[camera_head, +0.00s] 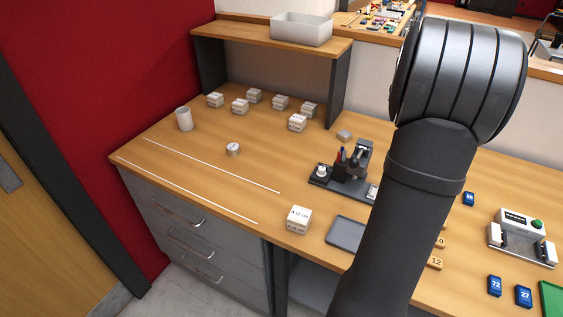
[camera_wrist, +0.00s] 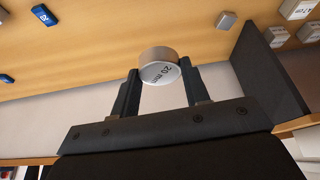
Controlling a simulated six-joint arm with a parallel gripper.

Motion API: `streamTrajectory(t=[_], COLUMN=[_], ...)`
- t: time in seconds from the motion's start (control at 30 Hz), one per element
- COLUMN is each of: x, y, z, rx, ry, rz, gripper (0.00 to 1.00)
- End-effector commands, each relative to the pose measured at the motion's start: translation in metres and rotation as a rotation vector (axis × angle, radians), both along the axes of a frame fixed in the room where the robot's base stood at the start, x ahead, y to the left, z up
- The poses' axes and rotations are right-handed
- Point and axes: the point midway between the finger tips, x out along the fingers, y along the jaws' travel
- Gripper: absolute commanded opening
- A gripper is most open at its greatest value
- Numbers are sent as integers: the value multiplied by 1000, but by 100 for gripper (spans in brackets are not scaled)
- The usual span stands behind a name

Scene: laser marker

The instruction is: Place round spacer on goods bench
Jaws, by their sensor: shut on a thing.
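The round spacer (camera_wrist: 158,68) is a short grey-white disc with "20 mm" on its pale face. In the wrist view my gripper (camera_wrist: 160,74) is shut on it, one dark finger on each side. Spacer and gripper do not show in the head view, where my arm covers part of the right side. The wooden bench (camera_head: 190,171), which I take as the goods bench, has two thin white lines near its front edge. It also shows in the wrist view (camera_wrist: 120,32). I cannot tell the spacer's height above it.
Another small round piece (camera_head: 233,149) and a white cup (camera_head: 184,119) stand on the bench. Several white boxes (camera_head: 240,106) stand near the shelf (camera_head: 270,37). A dark fixture (camera_head: 347,172), a labelled box (camera_head: 299,220) and a grey tray (camera_head: 347,234) are further right.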

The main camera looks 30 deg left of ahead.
Motion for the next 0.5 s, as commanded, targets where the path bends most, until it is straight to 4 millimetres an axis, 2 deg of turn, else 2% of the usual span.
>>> streamTrajectory(t=[0.03,0.1,0.27,0.5], x=[-8,-20,-53,-118], y=[28,62,135,230], z=[1,1,0,-3], rx=[0,0,0,0], ry=[-1,-1,-1,0], rz=[44,99,222,407], gripper=[18,18,18,18])
